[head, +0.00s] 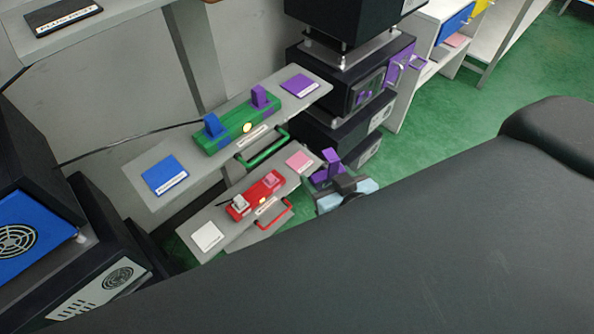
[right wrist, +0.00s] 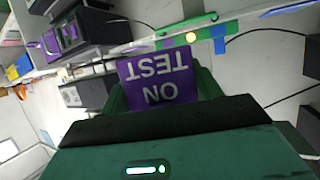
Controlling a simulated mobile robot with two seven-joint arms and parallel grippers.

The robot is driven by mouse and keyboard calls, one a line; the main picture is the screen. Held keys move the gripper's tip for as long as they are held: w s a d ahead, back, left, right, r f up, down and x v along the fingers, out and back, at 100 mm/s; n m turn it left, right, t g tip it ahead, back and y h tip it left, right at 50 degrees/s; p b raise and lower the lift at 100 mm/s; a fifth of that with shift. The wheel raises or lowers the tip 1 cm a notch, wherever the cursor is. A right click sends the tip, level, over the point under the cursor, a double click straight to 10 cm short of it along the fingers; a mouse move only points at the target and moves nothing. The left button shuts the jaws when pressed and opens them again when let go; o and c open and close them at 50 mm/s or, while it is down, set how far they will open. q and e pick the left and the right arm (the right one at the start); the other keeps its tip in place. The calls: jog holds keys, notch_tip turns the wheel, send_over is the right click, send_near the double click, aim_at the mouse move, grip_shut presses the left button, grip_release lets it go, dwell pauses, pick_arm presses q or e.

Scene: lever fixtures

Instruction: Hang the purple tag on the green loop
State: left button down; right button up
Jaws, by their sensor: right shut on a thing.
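The purple tag (right wrist: 155,78) is in my right gripper (right wrist: 160,95); in the right wrist view it stands between the fingers and its words "ON TEST" appear upside down. In the head view, my right gripper (head: 340,184) is by the right end of the lower shelf, with purple (head: 330,160) showing at its tip. The green loop (head: 262,150) is a handle-like bar under the front edge of the upper shelf, below the green lever block (head: 238,124). The tag is apart from the loop, to its right and lower in the head view. My left gripper is not in view.
A red loop (head: 275,217) sits under the lower shelf's red lever block (head: 258,194). Dark box units (head: 355,85) stand behind and right of the shelves, and more (head: 80,240) at left. My own dark arm covers the lower right. Green floor shows at right.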

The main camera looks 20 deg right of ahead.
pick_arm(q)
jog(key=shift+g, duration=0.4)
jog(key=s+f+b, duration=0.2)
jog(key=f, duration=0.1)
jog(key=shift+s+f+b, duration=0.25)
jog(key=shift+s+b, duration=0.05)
pick_arm(e)
jog(key=w+a+f+n+y, duration=0.3)
jog(key=w+f+n+y, duration=0.1)
jog(key=w+f, duration=0.7)
notch_tip(320, 180, down, 3)
jog(key=shift+w+f+g+y, duration=0.2)
jog(key=shift+w+g+y, duration=0.1)
jog(key=shift+g, duration=0.1)
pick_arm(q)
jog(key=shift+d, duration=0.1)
pick_arm(e)
jog(key=shift+a, duration=0.15)
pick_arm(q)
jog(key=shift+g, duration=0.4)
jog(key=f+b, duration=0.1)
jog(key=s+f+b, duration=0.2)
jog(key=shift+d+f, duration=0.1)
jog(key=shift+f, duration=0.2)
pick_arm(e)
jog(key=r+x, duration=0.1)
jog(key=x, duration=0.6)
jog(key=shift+w+a+r, duration=0.15)
jog(key=shift+w+a, duration=0.1)
jog(key=shift+w, duration=0.35)
